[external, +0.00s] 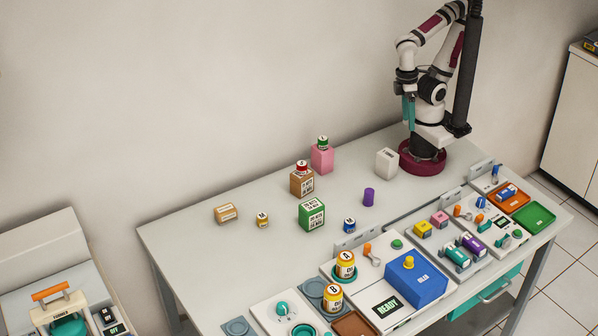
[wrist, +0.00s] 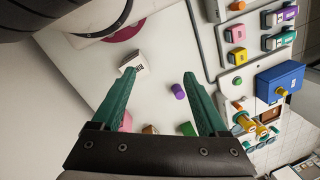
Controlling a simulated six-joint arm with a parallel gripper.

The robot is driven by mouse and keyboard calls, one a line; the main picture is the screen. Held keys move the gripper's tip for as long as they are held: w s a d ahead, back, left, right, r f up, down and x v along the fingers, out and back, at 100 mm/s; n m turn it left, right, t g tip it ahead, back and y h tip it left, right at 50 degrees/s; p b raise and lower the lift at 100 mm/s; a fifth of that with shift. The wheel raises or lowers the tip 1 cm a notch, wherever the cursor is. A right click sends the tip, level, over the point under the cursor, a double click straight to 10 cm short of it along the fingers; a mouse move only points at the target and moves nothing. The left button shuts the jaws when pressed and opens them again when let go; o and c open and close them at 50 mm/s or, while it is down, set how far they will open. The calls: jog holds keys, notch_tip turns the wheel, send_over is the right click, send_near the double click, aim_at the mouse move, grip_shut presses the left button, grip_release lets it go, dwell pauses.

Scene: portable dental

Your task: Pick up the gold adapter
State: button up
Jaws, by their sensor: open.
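A small gold piece with a white label (external: 262,219), which looks like the gold adapter, stands on the left part of the white table in the external view. A flat gold-brown box (external: 226,213) lies just left of it. I cannot make out the small gold piece in the wrist view, where the gripper body covers the lower part. My gripper (external: 408,112) hangs high near my base, far to the right of the gold piece. Its teal fingers (wrist: 158,74) are spread apart with nothing between them.
Trays and a blue box (external: 416,280) fill the front edge. The table's left end is clear.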

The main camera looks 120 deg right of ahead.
jog(key=w+d+f+n+t+h, duration=0.1)
jog(key=w+d+f+t, duration=0.1)
jog(key=w, duration=0.8)
jog(key=w+d+f+n+t+h, duration=0.1)
jog(key=w+d+f+t, duration=0.15)
jog(key=w, duration=0.65)
jog(key=n+t, duration=0.3)
jog(key=t, duration=0.5)
send_near(266, 216)
notch_tip(266, 216, up, 6)
jog(key=w, duration=0.2)
jog(key=shift+n, duration=0.3)
jog(key=f, duration=0.8)
jog(key=shift+s+d, duration=0.1)
jog(key=shift+d, duration=0.3)
jog(key=x, duration=0.7)
jog(key=shift+w, duration=0.2)
grip_shut()
